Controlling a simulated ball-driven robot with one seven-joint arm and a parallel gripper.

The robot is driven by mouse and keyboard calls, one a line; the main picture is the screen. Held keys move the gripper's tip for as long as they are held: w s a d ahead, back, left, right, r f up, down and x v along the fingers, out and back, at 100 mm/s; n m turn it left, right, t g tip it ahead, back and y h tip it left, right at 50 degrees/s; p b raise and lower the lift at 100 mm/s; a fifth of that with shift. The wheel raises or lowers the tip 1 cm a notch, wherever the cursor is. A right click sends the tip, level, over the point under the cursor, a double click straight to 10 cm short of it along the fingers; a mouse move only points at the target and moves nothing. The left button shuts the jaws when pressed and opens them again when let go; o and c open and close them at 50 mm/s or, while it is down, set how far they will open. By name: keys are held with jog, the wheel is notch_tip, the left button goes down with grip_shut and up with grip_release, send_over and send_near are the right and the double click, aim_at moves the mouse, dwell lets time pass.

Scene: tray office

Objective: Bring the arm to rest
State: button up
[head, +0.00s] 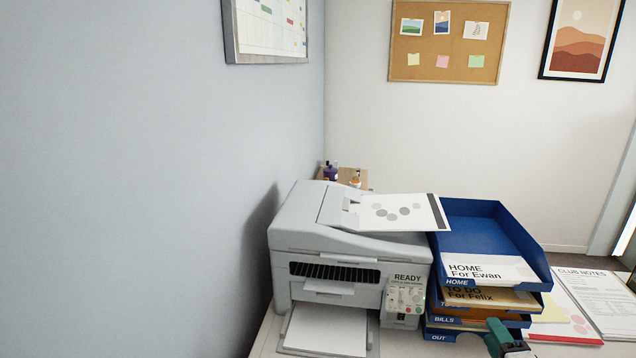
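The task names no other object.
A grey printer (345,240) stands on the desk by the left wall. Beside it is a stack of blue letter trays (480,212) with labelled sheets. Papers (592,300) lie to the right.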

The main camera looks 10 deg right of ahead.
jog(key=s+a+f+n+g+y, duration=0.1)
jog(key=s+a+f+n+g, duration=0.1)
jog(key=s+a+n, duration=0.2)
jog(key=s+a+f+n+g+y, duration=0.1)
jog(key=s+a+f+n+g, duration=0.1)
jog(key=s+a+n, duration=0.3)
jog(key=s+a+f+n+g+y, duration=0.2)
jog(key=s+a+f+n+g, duration=0.1)
jog(key=s+a+n, duration=0.1)
jog(key=shift+s+a, duration=0.35)
jog(key=shift+a, duration=0.35)
jog(key=s+f+n+g, duration=0.2)
jog(key=s+f+g, duration=0.1)
jog(key=s, duration=0.7)
jog(key=s+f+n+g, duration=0.3)
jog(key=s+g, duration=0.2)
jog(key=s, duration=0.6)
jog(key=shift+s+a+f+g+h, duration=0.2)
jog(key=shift+a+f+g+h, duration=0.05)
jog(key=shift+f+g+h, duration=0.05)
dwell(3.5)
